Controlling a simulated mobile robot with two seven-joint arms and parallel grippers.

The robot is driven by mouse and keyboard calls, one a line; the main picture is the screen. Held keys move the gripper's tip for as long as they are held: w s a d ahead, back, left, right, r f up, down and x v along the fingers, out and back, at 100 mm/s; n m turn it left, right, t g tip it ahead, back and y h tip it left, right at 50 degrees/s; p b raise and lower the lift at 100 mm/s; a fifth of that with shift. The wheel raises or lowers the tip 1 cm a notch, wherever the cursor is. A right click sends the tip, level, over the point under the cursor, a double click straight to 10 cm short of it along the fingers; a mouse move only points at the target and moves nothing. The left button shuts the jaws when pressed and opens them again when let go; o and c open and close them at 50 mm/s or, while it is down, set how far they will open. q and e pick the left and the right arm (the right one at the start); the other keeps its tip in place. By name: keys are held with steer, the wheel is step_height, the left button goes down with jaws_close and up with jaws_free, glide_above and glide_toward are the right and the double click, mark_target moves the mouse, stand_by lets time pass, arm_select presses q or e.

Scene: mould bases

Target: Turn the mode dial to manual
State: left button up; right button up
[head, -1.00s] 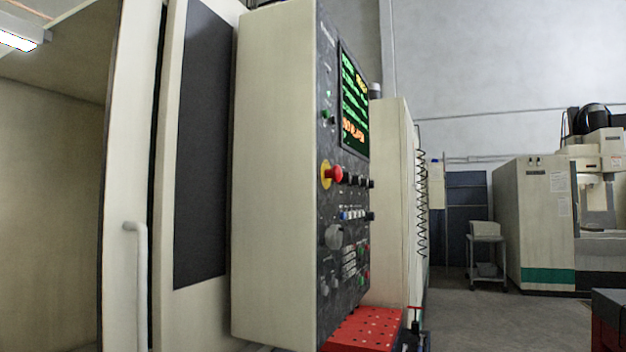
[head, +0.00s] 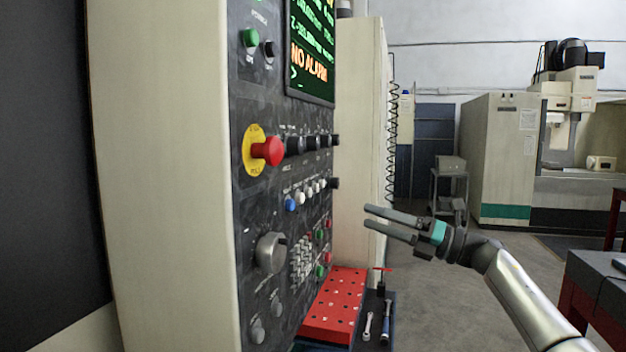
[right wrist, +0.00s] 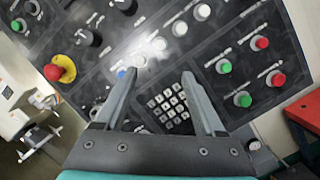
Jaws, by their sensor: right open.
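The dark control panel (head: 285,205) stands at left centre in the head view. A row of black rotary knobs (head: 295,146) sits beside the red emergency stop (head: 267,151); I cannot read which is the mode dial. A larger grey round knob (head: 270,252) sits lower down. My right gripper (head: 368,216) is open and empty, to the right of the panel, fingers pointing left. In the right wrist view, my right gripper (right wrist: 158,75) shows its open fingers over the keypad (right wrist: 168,108), with a black knob (right wrist: 88,37) at upper left. My left gripper is out of view.
A red perforated block (head: 336,305) and a tray with tools (head: 378,320) lie below the panel. White and blue buttons (head: 308,192) and green and red buttons (head: 320,255) crowd the panel. Open floor lies right of it; a dark-topped table (head: 600,285) stands at lower right.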

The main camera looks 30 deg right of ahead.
steer(key=s+a+r+n+g+y+p, duration=0.1)
steer(key=s+a+r+n+g, duration=0.1)
steer(key=s+r+n, duration=0.4)
steer(key=s+a+r+n+g+p, duration=0.1)
steer(key=s+r+n+g, duration=0.15)
steer(key=r, duration=0.65)
steer(key=p, duration=0.5)
glide_toward(302, 146)
steer(key=shift+n+t, duration=0.25)
steer(key=shift+n, duration=0.2)
steer(key=x, duration=0.7)
steer(key=shift+s+a, duration=0.15)
steer(key=shift+w+a+f+p, duration=0.1)
steer(key=shift+w+a+p, duration=0.2)
steer(key=shift+w+a, duration=0.1)
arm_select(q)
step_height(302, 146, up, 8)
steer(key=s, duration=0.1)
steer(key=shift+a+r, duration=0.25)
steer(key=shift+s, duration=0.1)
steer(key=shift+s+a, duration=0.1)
arm_select(e)
jaws_close()
